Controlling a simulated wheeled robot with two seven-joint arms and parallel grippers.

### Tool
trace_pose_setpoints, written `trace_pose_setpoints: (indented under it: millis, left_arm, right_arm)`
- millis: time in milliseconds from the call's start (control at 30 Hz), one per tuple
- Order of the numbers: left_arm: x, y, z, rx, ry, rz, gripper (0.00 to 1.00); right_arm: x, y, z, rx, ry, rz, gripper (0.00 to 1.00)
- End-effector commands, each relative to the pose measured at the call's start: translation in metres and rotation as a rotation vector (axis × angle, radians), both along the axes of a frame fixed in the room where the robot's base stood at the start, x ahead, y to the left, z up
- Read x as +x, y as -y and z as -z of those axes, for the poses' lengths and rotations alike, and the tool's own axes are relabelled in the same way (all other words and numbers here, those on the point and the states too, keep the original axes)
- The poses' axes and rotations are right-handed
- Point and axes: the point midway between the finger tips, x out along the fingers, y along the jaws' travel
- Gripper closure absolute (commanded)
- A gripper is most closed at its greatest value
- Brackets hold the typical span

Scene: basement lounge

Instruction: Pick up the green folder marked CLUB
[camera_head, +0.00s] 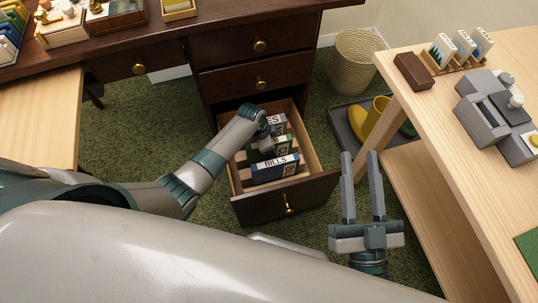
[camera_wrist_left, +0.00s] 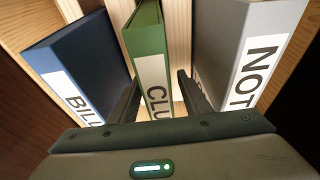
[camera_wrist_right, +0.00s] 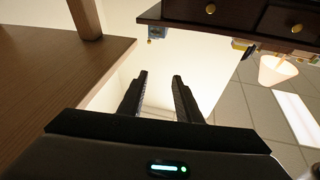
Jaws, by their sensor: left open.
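The green folder (camera_wrist_left: 147,40) with a white label reading "CLU" stands upright in the open drawer, between two other folders. It also shows in the head view (camera_head: 256,156), partly hidden by my left gripper. My left gripper (camera_wrist_left: 159,84) is open, reaching down into the drawer, with one finger on each side of the green folder. I cannot tell whether either finger touches it. My right gripper (camera_head: 361,160) is open and empty, out in front of the drawer's right side.
A blue BILLS folder (camera_wrist_left: 78,66) and a grey folder marked NOT (camera_wrist_left: 243,50) flank it closely. The drawer's wooden front (camera_head: 262,207) and sides enclose them. A pale table (camera_head: 425,110) stands right; a tray with yellow boots (camera_head: 374,116) and a wicker basket (camera_head: 357,62) lie behind.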

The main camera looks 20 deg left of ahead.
Motion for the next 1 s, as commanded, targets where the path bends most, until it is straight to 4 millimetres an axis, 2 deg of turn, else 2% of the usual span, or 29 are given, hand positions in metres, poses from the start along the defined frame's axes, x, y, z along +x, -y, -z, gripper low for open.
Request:
trace_pose_setpoints:
  millis: [133,300,333,767,900,1000]
  left_arm:
    - [0.0,0.0,0.0,0.0,0.0,0.0,0.56]
    - [0.0,0.0,0.0,0.0,0.0,0.0,0.97]
    - [0.0,0.0,0.0,0.0,0.0,0.0,1.0]
    - [0.0,0.0,-0.002,-0.001,0.002,0.0,1.0]
    - [0.0,0.0,-0.009,-0.001,0.001,0.0,1.0]
    - [0.001,0.0,-0.016,-0.001,0.002,0.0,1.0]
  right_arm:
    - [0.0,0.0,0.0,0.0,0.0,0.0,0.69]
    - [0.0,0.0,0.0,0.0,0.0,0.0,0.69]
    - [0.0,0.0,0.0,0.0,0.0,0.0,0.69]
    - [0.0,0.0,0.001,0.0,0.0,0.0,0.69]
    - [0.001,0.0,0.003,-0.002,-0.008,0.0,0.69]
    - [0.005,0.001,0.012,-0.02,-0.061,0.0,0.69]
